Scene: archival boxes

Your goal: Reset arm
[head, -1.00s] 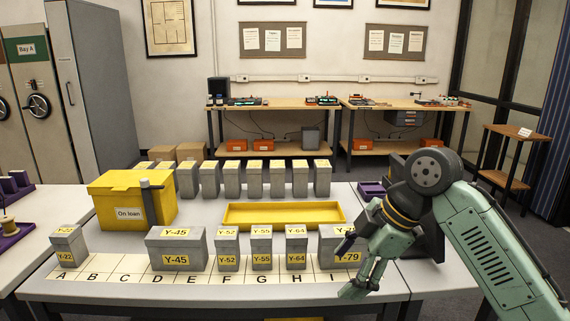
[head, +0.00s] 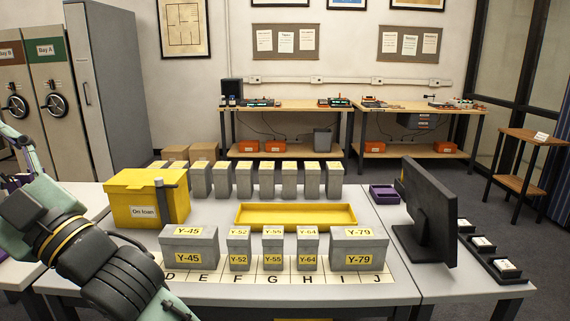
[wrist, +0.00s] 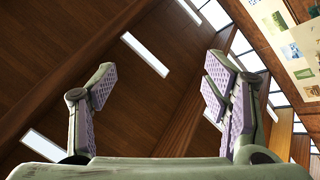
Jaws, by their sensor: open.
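My arm shows at the left edge of the head view, in front of the table's left end. My gripper is outside the head view. In the wrist view my gripper (wrist: 158,88) is open and empty, its two purple-padded fingers spread wide apart. No box is near the fingers.
Grey boxes Y-45 (head: 188,258), Y-52 (head: 238,260), Y-55 (head: 273,260), Y-64 (head: 307,260) and Y-79 (head: 358,260) stand on the lettered strip. A yellow On loan box (head: 120,207), yellow tray (head: 295,224) and black monitor (head: 430,210) share the table (head: 210,220).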

